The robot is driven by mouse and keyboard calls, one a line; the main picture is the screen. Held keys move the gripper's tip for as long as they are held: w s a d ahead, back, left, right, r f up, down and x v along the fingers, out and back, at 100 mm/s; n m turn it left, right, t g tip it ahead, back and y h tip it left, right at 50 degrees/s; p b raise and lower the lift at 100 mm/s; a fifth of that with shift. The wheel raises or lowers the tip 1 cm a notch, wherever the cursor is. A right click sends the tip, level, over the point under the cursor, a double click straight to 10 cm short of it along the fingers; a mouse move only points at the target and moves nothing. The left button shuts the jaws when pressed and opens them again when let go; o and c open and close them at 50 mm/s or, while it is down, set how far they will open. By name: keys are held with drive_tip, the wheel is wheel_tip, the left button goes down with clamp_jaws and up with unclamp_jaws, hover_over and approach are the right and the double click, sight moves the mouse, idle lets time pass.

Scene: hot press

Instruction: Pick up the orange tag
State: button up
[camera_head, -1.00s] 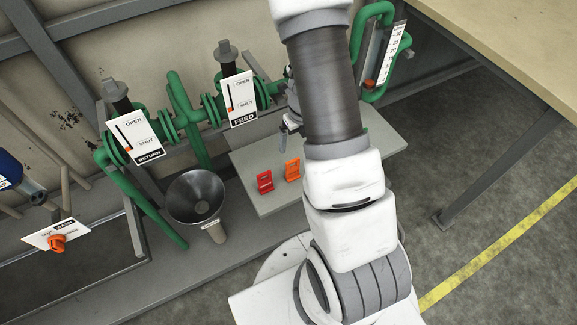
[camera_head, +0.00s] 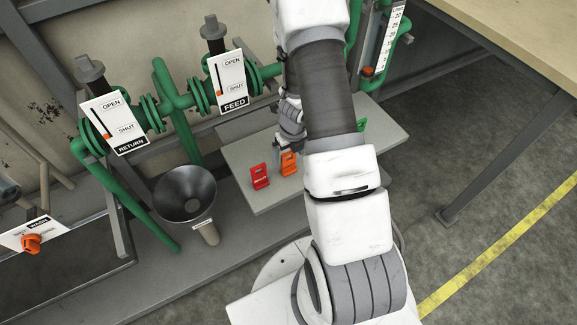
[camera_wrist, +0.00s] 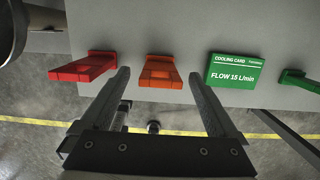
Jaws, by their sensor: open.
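The orange tag (camera_head: 289,163) stands on a small grey shelf (camera_head: 262,200), just right of a red tag (camera_head: 260,176). In the wrist view the orange tag (camera_wrist: 161,72) lies between and just beyond the tips of my gripper (camera_wrist: 158,78). The two fingers are apart, with nothing held between them. The red tag (camera_wrist: 84,67) is left of the left finger, and a green cooling card (camera_wrist: 235,71) reading "FLOW 15 L/min" is right of the right finger. In the head view my arm hides part of the shelf, and my gripper is mostly hidden behind it.
Another green tag (camera_wrist: 298,79) is at the right of the wrist view. A grey funnel (camera_head: 185,195) stands left of the shelf. Green pipes with RETURN (camera_head: 114,124) and FEED (camera_head: 227,81) plates run behind. A wooden-topped table (camera_head: 530,35) is at the right.

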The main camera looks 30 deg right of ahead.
sight(288, 159)
drive_tip(key=f, duration=0.1)
drive_tip(key=f+b, duration=0.1)
drive_tip(key=f, duration=0.2)
drive_tip(key=shift+w+b, duration=0.3)
drive_tip(key=shift+w, duration=0.05)
drive_tip(key=shift+r, duration=0.15)
drive_tip(key=c, duration=1.4)
drive_tip(key=shift+r, duration=0.1)
